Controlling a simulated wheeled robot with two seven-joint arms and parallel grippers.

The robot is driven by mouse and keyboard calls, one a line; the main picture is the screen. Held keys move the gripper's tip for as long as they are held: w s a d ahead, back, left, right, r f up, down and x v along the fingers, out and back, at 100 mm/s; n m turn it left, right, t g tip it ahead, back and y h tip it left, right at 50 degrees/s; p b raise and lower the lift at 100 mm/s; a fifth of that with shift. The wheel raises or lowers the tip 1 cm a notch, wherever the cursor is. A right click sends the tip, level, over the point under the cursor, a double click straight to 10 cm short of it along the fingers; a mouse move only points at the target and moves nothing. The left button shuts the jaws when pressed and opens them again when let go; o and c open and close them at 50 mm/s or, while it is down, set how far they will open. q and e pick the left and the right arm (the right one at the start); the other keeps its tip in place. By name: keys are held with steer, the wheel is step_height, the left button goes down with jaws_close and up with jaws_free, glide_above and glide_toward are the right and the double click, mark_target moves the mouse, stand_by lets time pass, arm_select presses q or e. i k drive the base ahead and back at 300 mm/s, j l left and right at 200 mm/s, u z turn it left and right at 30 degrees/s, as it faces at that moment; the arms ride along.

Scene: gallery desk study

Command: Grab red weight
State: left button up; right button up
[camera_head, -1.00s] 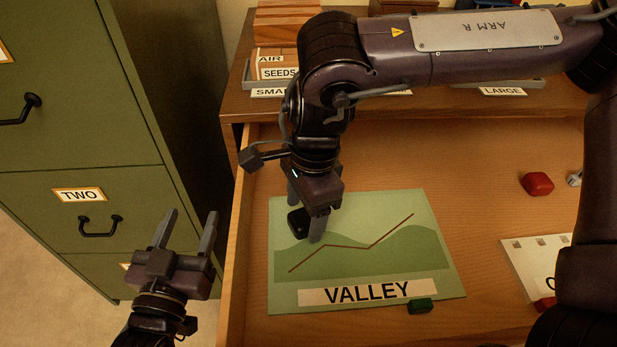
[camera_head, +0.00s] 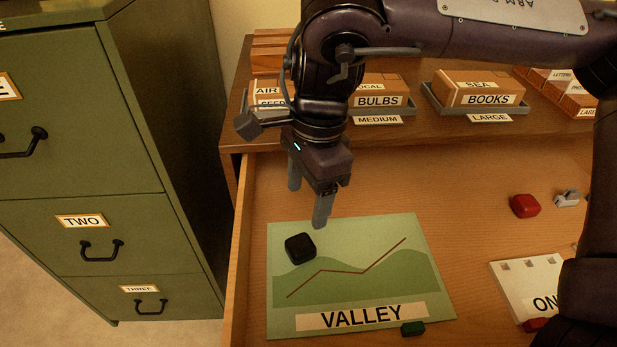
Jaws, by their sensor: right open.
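A red weight (camera_head: 524,206) lies on the open wooden drawer's floor at the right, apart from other things. Another red piece (camera_head: 536,324) shows at the lower right by the white card, partly hidden by my right arm. My right gripper (camera_head: 308,200) is open and empty, pointing down above the top of the green valley sheet, well to the left of the red weight. A black weight (camera_head: 300,248) sits on the sheet just below it. My left gripper is out of view.
A white card (camera_head: 510,284) and a grey clip-like object (camera_head: 567,199) are at the right. Labelled boxes (camera_head: 484,88) stand on the shelf behind. Green cabinet (camera_head: 180,200) at left.

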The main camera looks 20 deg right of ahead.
mark_target(526, 206)
steer(key=k+j, duration=0.25)
steer(key=k, duration=0.25)
steer(key=k+j, duration=0.2)
steer(key=k, duration=0.25)
